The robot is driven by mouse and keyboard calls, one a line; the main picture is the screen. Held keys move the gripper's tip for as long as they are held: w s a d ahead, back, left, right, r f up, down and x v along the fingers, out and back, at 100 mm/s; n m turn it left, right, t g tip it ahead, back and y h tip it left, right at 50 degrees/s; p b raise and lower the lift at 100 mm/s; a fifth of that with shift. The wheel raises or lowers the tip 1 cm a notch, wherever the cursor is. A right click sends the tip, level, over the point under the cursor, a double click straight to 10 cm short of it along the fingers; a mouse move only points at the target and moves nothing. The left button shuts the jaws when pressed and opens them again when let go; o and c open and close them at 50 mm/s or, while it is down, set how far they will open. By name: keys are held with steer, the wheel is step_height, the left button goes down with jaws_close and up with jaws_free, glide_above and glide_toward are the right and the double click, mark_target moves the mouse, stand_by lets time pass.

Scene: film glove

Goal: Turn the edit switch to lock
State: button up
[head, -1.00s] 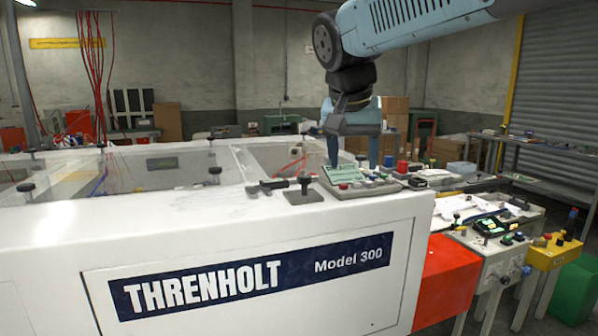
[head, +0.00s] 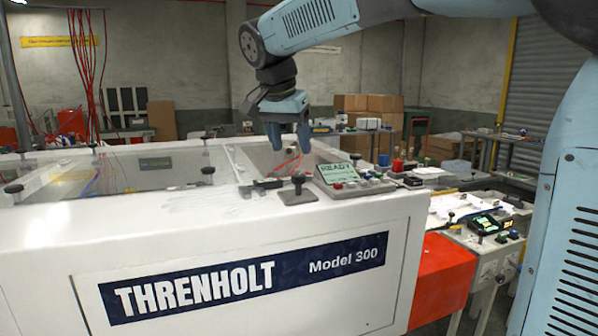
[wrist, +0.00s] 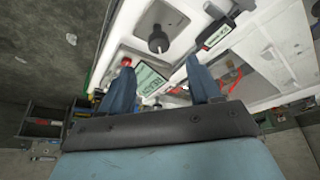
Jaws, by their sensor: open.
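My gripper (head: 289,140) is open and empty, pointing down above the white machine's top, up and left of the control panel. The panel (head: 362,189) is a sloped grey box with a green display (head: 336,173) reading READY and several coloured buttons and knobs. I cannot tell which of its controls is the edit switch. In the wrist view, the gripper fingers (wrist: 159,68) stand apart, with the display (wrist: 150,80) showing between them. The panel's lower parts are partly hidden there by the left finger and the gripper body.
A black knobbed lever on a plate (head: 298,191) stands left of the panel, beside a dark handheld-like item (head: 262,184). Right of the machine is a cluttered bench (head: 465,215). The white top at left is mostly bare.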

mark_target(298, 175)
steer(key=x, duration=0.8)
steer(key=shift+f, duration=0.2)
steer(key=c, duration=1)
steer(key=shift+d, duration=0.1)
steer(key=shift+c, duration=0.2)
